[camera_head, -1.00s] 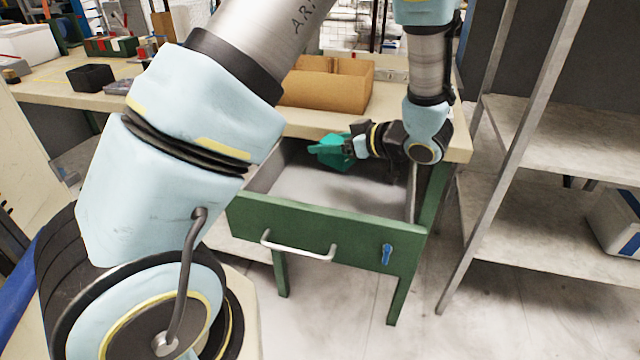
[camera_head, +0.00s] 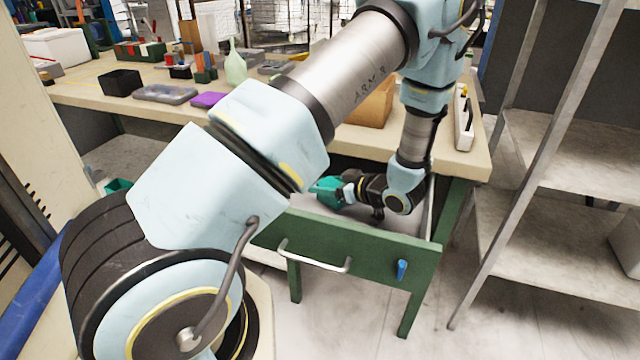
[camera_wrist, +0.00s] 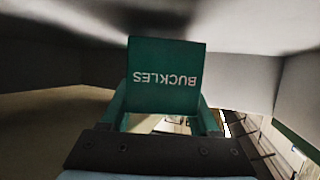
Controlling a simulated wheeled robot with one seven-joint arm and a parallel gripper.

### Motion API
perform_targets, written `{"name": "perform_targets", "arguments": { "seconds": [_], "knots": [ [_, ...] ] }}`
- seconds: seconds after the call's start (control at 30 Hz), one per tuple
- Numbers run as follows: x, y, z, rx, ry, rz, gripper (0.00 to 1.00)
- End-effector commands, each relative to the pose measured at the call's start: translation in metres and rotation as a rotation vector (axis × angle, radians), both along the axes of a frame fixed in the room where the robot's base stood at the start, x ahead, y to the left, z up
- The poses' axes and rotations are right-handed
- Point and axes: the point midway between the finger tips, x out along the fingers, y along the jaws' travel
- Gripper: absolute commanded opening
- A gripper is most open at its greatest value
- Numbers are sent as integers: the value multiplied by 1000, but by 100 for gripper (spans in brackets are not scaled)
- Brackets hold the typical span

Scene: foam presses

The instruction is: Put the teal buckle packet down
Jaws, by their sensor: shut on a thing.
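The teal buckle packet (camera_head: 327,191) is in my gripper (camera_head: 341,190), over the open green drawer (camera_head: 365,249) under the workbench. In the wrist view the packet (camera_wrist: 165,75) shows its white word BUCKLES upside down, and my gripper's fingers (camera_wrist: 163,118) are shut on it from both sides. The packet is low inside the drawer, below the bench top. Whether it touches the drawer floor cannot be told. My arm hides the drawer's left part.
The workbench (camera_head: 470,160) stands above the drawer, with a cardboard box (camera_head: 372,108), a purple item (camera_head: 208,99) and a black bin (camera_head: 121,82) on it. A grey shelf rack (camera_head: 560,150) stands close on the right. The drawer front has a white handle (camera_head: 315,262).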

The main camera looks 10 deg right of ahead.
Motion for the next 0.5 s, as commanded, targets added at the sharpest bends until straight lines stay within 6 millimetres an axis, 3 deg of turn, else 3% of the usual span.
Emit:
{"name": "perform_targets", "arguments": {
  "seconds": [0.1, 0.23, 0.5],
  "knots": [
    [17, 15, 3, 1, -1, 3, 0],
    [14, 12, -11, 1, 1, -2, 0],
    [14, 12, -13, 1, -1, 0, 0]
  ]
}}
